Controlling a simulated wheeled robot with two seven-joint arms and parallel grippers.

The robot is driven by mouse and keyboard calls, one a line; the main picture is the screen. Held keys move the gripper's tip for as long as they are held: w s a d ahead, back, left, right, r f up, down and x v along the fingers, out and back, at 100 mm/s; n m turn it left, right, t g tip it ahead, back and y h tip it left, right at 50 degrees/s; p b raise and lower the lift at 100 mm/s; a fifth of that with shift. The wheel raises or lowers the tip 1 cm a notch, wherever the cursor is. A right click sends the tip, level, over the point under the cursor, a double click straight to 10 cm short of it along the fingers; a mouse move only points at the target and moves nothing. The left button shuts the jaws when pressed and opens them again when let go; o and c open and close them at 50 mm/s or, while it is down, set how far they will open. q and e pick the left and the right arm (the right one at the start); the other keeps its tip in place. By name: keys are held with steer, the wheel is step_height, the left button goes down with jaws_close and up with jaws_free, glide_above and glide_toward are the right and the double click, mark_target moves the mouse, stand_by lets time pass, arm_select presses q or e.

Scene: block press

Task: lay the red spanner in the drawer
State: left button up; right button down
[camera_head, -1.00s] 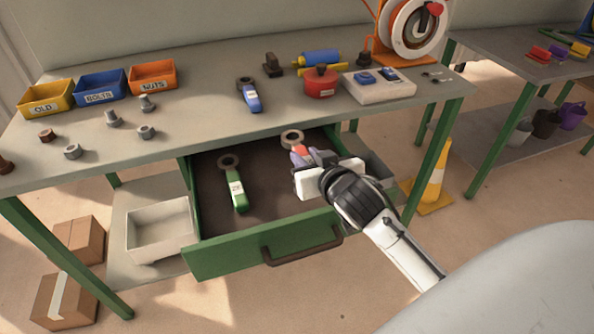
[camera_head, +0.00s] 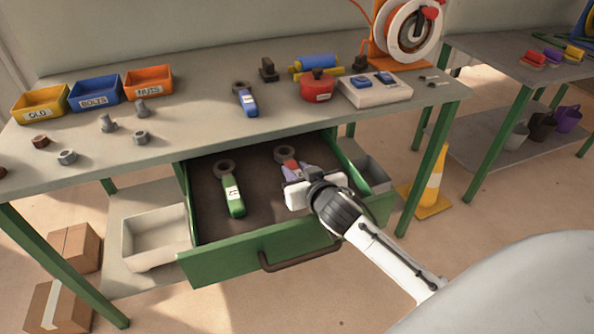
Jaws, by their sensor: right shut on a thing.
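The red spanner (camera_head: 287,157) has a grey ring head and a red handle. My right gripper (camera_head: 299,176) is shut on its handle and covers most of it. The spanner is inside the outline of the open green drawer (camera_head: 232,261), in its right half. I cannot tell whether it touches the drawer floor. A green spanner (camera_head: 232,192) lies in the drawer's left half. A blue spanner (camera_head: 246,99) lies on the bench above. My left gripper is not in view.
The workbench (camera_head: 200,118) carries yellow, blue and orange bins, loose bolts and nuts, a red pot (camera_head: 317,88) and a grey box with blue buttons (camera_head: 376,90). A white tray (camera_head: 155,239) sits below left. A yellow cone (camera_head: 433,182) stands right.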

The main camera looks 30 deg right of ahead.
steer(key=c, duration=1.4)
jaws_free()
steer(key=shift+f, duration=0.15)
steer(key=shift+r, duration=0.25)
steer(key=v, duration=1.2)
steer(key=shift+f+p, duration=0.1)
steer(key=shift+p, duration=0.3)
